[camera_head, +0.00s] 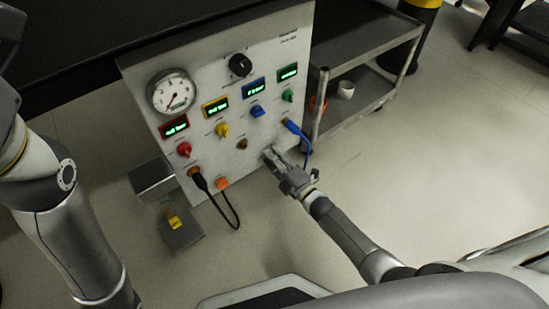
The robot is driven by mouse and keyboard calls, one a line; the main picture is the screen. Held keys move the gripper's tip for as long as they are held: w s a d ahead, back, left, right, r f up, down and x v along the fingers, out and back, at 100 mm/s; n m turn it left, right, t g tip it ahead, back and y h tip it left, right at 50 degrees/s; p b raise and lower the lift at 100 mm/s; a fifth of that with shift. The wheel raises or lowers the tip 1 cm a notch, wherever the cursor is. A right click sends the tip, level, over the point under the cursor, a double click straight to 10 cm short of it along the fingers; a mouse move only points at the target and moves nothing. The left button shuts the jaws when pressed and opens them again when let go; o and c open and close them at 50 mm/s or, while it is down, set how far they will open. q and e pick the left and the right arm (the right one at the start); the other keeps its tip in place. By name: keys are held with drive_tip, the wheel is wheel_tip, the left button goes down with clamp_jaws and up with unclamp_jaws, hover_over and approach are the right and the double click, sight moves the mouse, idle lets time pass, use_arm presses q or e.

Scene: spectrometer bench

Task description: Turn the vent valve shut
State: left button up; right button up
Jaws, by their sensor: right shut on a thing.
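The white spectrometer panel (215,108) stands upright in the middle of the head view. My right gripper (273,157) reaches its lower right part, and its fingers are shut on a small part there, which I take to be the vent valve. The fingers hide that part, so its handle angle cannot be read. A round dial gauge (173,92) is at the panel's upper left, its needle too small to read exactly. My left arm shows at the left edge, but its gripper is not in view.
Red (184,149), yellow (222,130), blue (257,111) and green (288,96) knobs sit below small displays. A black knob (240,65) is above. A blue cable (305,136) hangs close to my right gripper; a black cable (229,208) loops lower left. A grey cart (350,108) stands right.

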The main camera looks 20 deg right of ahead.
drive_tip(key=shift+s+a, duration=0.1)
drive_tip(key=o, duration=1)
drive_tip(key=v, duration=1.2)
